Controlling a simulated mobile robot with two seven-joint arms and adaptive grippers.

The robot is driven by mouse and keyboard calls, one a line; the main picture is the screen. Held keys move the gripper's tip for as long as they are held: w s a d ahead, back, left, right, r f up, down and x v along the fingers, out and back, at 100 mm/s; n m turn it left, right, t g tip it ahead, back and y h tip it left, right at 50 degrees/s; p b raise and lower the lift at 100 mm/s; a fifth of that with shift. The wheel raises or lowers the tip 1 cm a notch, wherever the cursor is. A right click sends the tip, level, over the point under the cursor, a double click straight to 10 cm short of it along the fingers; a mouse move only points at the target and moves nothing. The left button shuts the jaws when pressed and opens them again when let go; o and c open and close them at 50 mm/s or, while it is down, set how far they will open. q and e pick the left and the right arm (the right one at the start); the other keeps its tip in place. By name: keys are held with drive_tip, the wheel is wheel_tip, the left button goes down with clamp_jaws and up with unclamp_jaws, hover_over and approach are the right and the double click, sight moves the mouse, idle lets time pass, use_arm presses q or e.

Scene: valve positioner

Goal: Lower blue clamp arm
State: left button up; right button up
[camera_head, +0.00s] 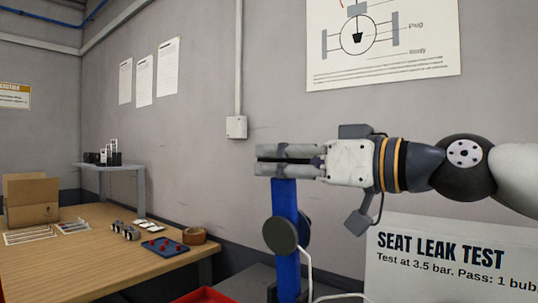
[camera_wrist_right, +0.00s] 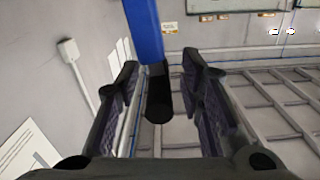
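The blue clamp arm (camera_head: 286,206) stands upright in the head view, with a round dark grey disc (camera_head: 280,235) partway down it. My right gripper (camera_head: 262,160) comes in level from the right at the arm's upper end, which it hides in the head view. In the right wrist view, the blue arm (camera_wrist_right: 144,30) ends in a black tip (camera_wrist_right: 159,95) that lies between the two fingers of my right gripper (camera_wrist_right: 161,65). The fingers are apart, and gaps show on both sides of the tip. My left gripper is not in view.
A white "SEAT LEAK TEST" board (camera_head: 455,262) stands below my right arm. A wooden table (camera_head: 85,262) at left holds a cardboard box (camera_head: 31,199), a blue tray (camera_head: 154,250) and a tape roll (camera_head: 193,235). A red edge (camera_head: 203,295) shows at the bottom. A white cable runs beside the clamp arm.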

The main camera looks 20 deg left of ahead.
drive_tip(key=shift+x, duration=1.25)
clamp_jaws()
